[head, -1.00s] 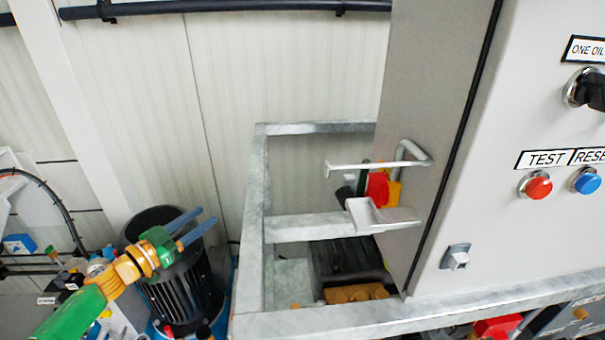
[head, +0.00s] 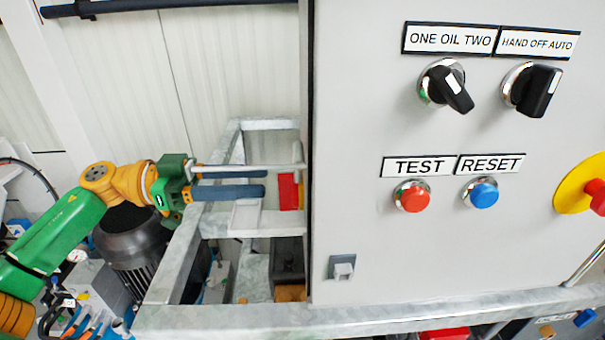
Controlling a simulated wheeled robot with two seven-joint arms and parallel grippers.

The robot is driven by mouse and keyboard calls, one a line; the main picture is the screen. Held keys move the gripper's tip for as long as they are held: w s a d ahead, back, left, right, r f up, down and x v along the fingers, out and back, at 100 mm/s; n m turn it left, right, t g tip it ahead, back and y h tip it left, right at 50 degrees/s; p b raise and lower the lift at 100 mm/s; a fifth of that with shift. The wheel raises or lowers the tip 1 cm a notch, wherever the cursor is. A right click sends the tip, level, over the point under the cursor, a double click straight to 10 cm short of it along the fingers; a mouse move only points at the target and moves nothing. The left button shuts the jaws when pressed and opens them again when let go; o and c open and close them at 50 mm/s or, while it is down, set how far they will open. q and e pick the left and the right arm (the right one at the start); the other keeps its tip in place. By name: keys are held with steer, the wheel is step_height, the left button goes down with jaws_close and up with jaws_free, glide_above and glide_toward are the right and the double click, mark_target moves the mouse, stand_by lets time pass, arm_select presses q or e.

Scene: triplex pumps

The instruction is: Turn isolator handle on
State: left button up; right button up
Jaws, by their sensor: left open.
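The red isolator handle (head: 288,191), with a sliver of yellow beside it, is on the left side of the grey control cabinet (head: 370,250). That side is seen nearly edge-on, so the handle's turn position cannot be told. A pale metal guard rail (head: 245,168) runs just above it, and a pale plate (head: 245,217) lies below. My left gripper (head: 263,183) reaches in from the left, open, its two blue-grey fingers pointing right at the handle. In the picture the fingertips end a little left of the red part, with nothing between them. My right gripper is not in view.
A galvanised frame (head: 190,320) surrounds the space below my left gripper. A dark motor (head: 135,240) stands beneath the arm. The cabinet front has black selectors (head: 447,87), a red button (head: 411,197), a blue button (head: 482,194) and a red knob on yellow (head: 594,193).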

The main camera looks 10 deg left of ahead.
mark_target(288, 193)
arm_select(q)
steer(key=p+x, duration=0.1)
steer(key=x, duration=0.3)
steer(key=shift+w+d, duration=0.1)
steer(key=shift+d, duration=0.1)
steer(key=shift+a, duration=0.3)
jaws_close()
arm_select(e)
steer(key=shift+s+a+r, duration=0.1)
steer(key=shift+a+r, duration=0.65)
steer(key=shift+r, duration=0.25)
